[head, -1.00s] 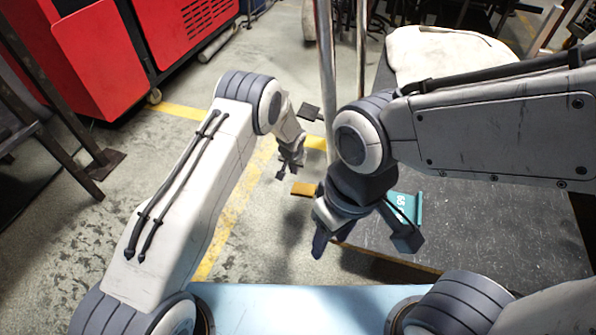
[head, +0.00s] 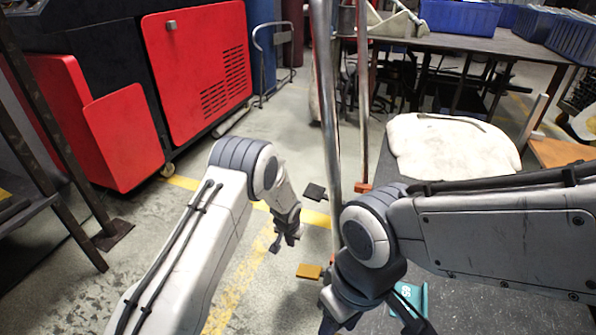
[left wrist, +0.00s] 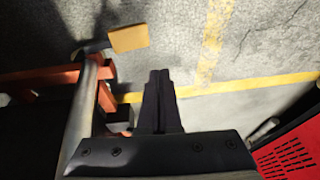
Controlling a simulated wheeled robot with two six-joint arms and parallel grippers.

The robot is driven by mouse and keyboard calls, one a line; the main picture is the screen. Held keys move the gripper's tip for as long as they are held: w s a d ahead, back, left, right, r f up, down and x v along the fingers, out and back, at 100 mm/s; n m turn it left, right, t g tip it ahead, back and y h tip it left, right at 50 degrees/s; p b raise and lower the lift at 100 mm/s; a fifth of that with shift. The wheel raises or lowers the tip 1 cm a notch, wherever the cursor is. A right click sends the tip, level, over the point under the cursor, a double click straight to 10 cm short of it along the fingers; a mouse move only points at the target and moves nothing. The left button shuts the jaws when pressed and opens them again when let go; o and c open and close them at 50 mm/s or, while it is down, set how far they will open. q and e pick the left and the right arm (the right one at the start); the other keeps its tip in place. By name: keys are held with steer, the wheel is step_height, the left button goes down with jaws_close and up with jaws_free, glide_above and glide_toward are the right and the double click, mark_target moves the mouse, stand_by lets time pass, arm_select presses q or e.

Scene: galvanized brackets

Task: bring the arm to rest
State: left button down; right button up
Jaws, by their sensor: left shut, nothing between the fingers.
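My left gripper (head: 281,244) hangs over the concrete floor in the head view, left of the metal posts. Its fingers are together and empty; they also show closed in the left wrist view (left wrist: 159,98), with bare floor beyond them. My right gripper (head: 371,320) is at the bottom of the head view, over the near left edge of the dark table (head: 470,285). Its two fingers are spread apart, with nothing seen between them; their tips are partly cut off by the frame.
Upright metal posts (head: 326,110) stand between my arms. A yellow-orange plate (head: 309,271) sticks out near my left gripper. A teal item (head: 412,297) and a pale sack (head: 450,148) lie on the table. Red cabinets (head: 195,65) stand at the left; floor before them is free.

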arm_select(q)
steer(key=s+d+r+m+g+p, duration=0.1)
steer(key=s+d+r, duration=0.2)
steer(key=s+r, duration=0.7)
steer(key=s+d+r+m+p, duration=0.15)
steer(key=s+r, duration=0.35)
steer(key=r, duration=0.9)
steer(key=s+a+r+g+p, duration=0.1)
steer(key=s+r, duration=0.2)
steer(key=s, duration=0.5)
steer(key=s+a+r+m, duration=0.1)
steer(key=s+r, duration=0.2)
steer(key=s, duration=0.4)
steer(key=s+a+r+g+p, duration=0.15)
steer(key=s+r, duration=0.25)
steer(key=s, duration=0.4)
step_height(320, 180, up, 38)
steer(key=p, duration=3.7)
steer(key=shift+s+a+f+h+p, duration=0.2)
steer(key=shift+s+a+h+p, duration=0.1)
steer(key=shift+s+h, duration=0.1)
